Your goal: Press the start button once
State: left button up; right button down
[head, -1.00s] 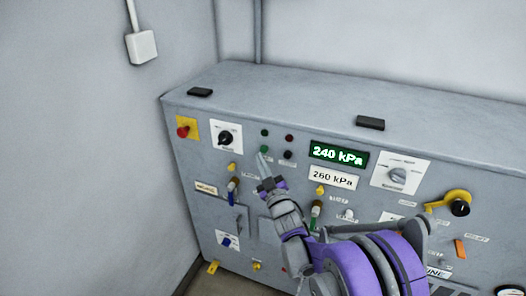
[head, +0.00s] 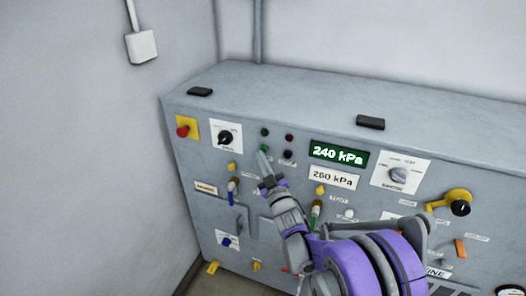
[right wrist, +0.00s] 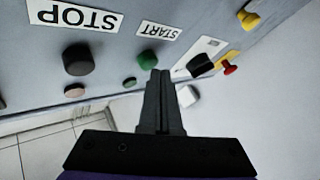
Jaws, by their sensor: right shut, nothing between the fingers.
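The green start button (head: 265,148) is on the upper left of the grey panel, beside the black stop button (head: 288,155). In the right wrist view, upside down, the green start button (right wrist: 148,58) is by its START label (right wrist: 158,30). The black stop button (right wrist: 78,59) is to its left by the STOP label. My right gripper (head: 262,154) is shut and empty. Its fingertips (right wrist: 160,74) are at the start button and overlap its edge in the picture; I cannot tell whether they touch it. My left gripper is not in view.
A dark green lamp (head: 265,132) and a dark red lamp (head: 289,138) are above the buttons. A display (head: 338,154) reads 240 kPa. A red knob on a yellow plate (head: 183,131) and a black rotary switch (head: 225,138) are to the left.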

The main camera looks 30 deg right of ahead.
jog(key=shift+w+d, duration=0.3)
jog(key=shift+d, duration=0.05)
dwell(0.9)
jog(key=shift+a, duration=0.1)
jog(key=shift+s+a, duration=0.6)
jog(key=s+a, duration=0.1)
jog(key=a, duration=0.1)
jog(key=s+a, duration=0.1)
jog(key=s, duration=0.1)
jog(key=shift+s+a, duration=0.15)
jog(key=shift+a, duration=0.2)
dwell(1.0)
